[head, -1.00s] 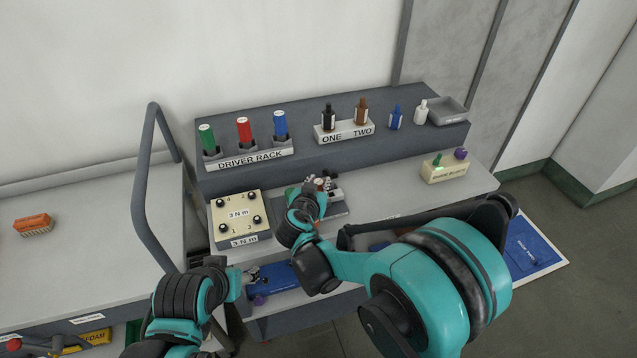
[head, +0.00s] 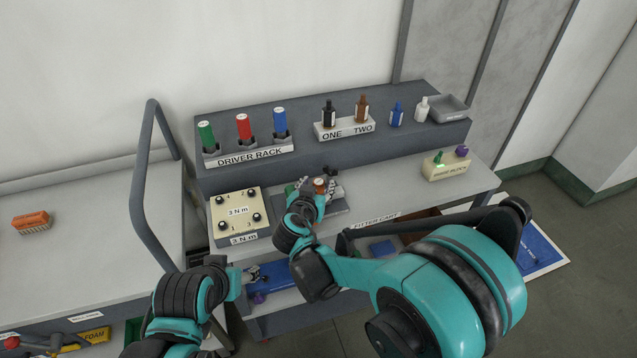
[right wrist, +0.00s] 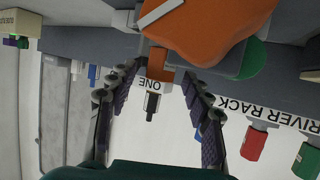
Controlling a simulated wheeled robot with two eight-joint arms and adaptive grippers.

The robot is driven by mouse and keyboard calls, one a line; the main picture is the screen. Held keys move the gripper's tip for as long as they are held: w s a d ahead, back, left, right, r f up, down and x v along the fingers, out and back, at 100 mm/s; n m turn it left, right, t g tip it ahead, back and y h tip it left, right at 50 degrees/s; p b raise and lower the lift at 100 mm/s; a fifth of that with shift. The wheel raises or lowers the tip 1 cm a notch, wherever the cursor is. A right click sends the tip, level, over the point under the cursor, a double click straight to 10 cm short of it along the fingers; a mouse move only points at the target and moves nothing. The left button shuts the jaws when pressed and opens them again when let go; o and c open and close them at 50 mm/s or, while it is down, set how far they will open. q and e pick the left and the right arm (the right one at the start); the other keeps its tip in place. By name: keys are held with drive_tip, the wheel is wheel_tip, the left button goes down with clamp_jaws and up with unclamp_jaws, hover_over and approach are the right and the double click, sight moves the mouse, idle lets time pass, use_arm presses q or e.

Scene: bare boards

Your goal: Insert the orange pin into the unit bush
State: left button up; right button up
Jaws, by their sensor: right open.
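An orange piece with a white stripe, which looks like the orange pin's head (right wrist: 195,28), fills the top of the right wrist view. A narrow orange part (right wrist: 158,62) projects from it between the fingertips. In the head view the orange piece (head: 319,185) shows small, at the dark fixture on the cart. My right gripper (right wrist: 162,74) is open, with its fingers on either side of the narrow part. A green round part (right wrist: 252,58) sits beside the orange piece. The bush is hidden or cannot be made out. My left gripper (head: 257,274) is low at the cart's lower shelf; its jaws are too small to judge.
A cream 3 N m block (head: 238,212) stands left of the fixture. The driver rack (head: 250,158) and the ONE/TWO holder (head: 345,131) are on the raised shelf behind. A cream block with green and purple pins (head: 444,170) stands at the right.

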drive_tip(key=v, duration=1)
drive_tip(key=s+d+g, duration=0.2)
drive_tip(key=d, duration=0.5)
drive_tip(key=s+d+g, duration=0.2)
drive_tip(key=s+d, duration=0.1)
drive_tip(key=d, duration=0.3)
drive_tip(key=s+d+f+n+g+y, duration=0.2)
drive_tip(key=s+d, duration=0.5)
drive_tip(key=s, duration=0.5)
drive_tip(key=shift+s+f+y, duration=0.25)
drive_tip(key=shift+f+y, duration=0.05)
drive_tip(key=shift+y, duration=0.1)
